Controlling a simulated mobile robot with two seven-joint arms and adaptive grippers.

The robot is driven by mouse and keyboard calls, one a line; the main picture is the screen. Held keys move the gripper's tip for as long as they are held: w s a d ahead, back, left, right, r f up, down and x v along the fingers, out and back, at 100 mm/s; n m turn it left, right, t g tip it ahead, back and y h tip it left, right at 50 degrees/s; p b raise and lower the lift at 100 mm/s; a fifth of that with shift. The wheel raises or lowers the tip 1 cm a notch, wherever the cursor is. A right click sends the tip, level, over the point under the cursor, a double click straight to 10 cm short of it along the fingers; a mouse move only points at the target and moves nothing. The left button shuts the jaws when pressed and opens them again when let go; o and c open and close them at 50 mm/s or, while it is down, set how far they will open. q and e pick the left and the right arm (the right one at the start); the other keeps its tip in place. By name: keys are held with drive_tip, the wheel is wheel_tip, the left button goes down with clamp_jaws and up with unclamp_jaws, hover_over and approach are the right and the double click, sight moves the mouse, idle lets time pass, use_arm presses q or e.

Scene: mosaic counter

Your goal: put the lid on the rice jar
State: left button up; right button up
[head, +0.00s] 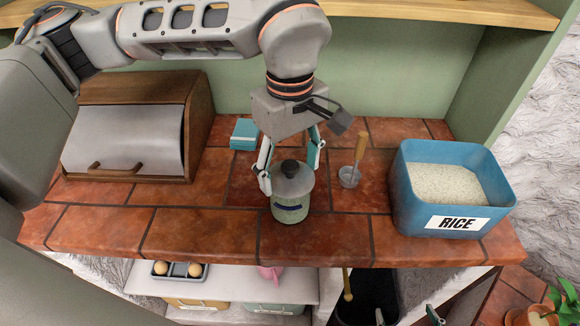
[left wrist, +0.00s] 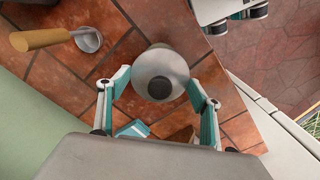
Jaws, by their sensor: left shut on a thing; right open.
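The rice jar (head: 290,211) is a small greenish jar with a dark label, upright on the tiled counter. The grey lid (head: 293,179) with a black knob is at the jar's mouth; I cannot tell whether it is fully seated. My left gripper (head: 292,172) comes down from above, shut on the lid with a finger on each side. The left wrist view shows the round lid (left wrist: 160,62) between the fingers, hiding most of the jar. My right gripper (head: 408,316) is open and empty at the bottom edge, below the counter, only partly visible.
A blue bin (head: 456,195) marked RICE, full of grains, stands to the right. A teal box (head: 244,134) and bread box (head: 130,135) are left. The front-left counter is clear.

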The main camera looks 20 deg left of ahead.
use_arm(q)
drive_tip(key=o, duration=1.2)
drive_tip(key=o, duration=0.5)
drive_tip(key=shift+r+p, duration=1.1)
drive_tip(key=shift+r, duration=0.7)
drive_tip(key=shift+r+p, duration=1.05)
drive_tip(key=shift+r, duration=0.65)
